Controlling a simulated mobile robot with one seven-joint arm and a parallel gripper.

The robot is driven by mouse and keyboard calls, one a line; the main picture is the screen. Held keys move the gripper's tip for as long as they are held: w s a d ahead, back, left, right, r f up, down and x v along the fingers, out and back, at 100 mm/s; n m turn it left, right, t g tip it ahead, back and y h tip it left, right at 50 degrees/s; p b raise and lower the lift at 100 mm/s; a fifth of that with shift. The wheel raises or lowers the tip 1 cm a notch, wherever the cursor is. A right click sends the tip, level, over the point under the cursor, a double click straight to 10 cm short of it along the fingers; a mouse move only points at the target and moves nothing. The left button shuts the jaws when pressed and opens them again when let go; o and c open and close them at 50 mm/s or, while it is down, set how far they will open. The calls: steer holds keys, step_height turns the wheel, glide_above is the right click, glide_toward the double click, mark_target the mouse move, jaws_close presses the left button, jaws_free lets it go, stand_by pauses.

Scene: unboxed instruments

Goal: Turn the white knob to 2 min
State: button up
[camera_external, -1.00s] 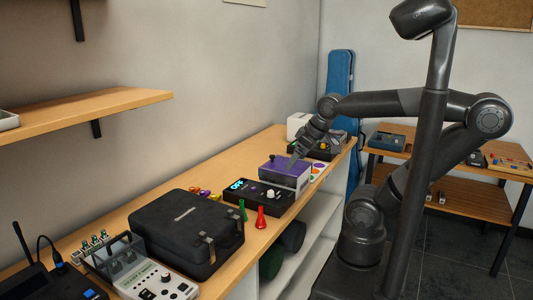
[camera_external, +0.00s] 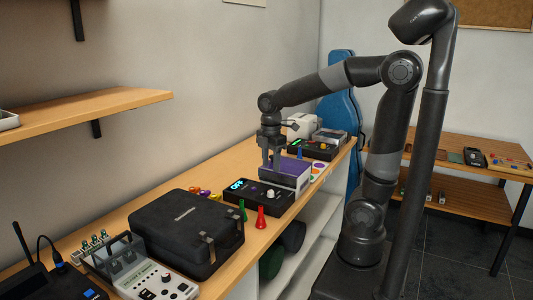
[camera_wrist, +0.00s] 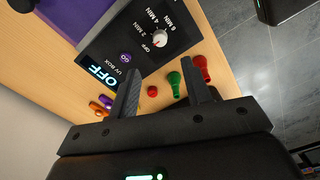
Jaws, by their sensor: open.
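The white knob (camera_wrist: 159,39) sits on the black front panel of the UV box (camera_wrist: 128,58), among the labels OFF, 2 MIN, 4 MIN and 6 MIN. Its exact pointing is too small to tell. The panel display reads OFF, with a purple GO button (camera_wrist: 126,58) near it. In the external view the knob (camera_external: 270,194) is on the panel in front of the box's purple part (camera_external: 286,172). My gripper (camera_external: 271,164) points down above the purple part, apart from the knob. In the wrist view my gripper (camera_wrist: 158,70) is open and empty, with the knob beyond its fingertips.
A green peg (camera_wrist: 175,84) and a red peg (camera_wrist: 202,68) stand beside the panel. A black case (camera_external: 187,230) is closer to the camera. Another black instrument (camera_external: 313,149) stands behind the box.

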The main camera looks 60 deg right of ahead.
mark_target(271, 191)
step_height(271, 191, down, 11)
steer(key=shift+r, duration=0.15)
steer(key=shift+c, duration=0.4)
jaws_close()
stand_by(0.3)
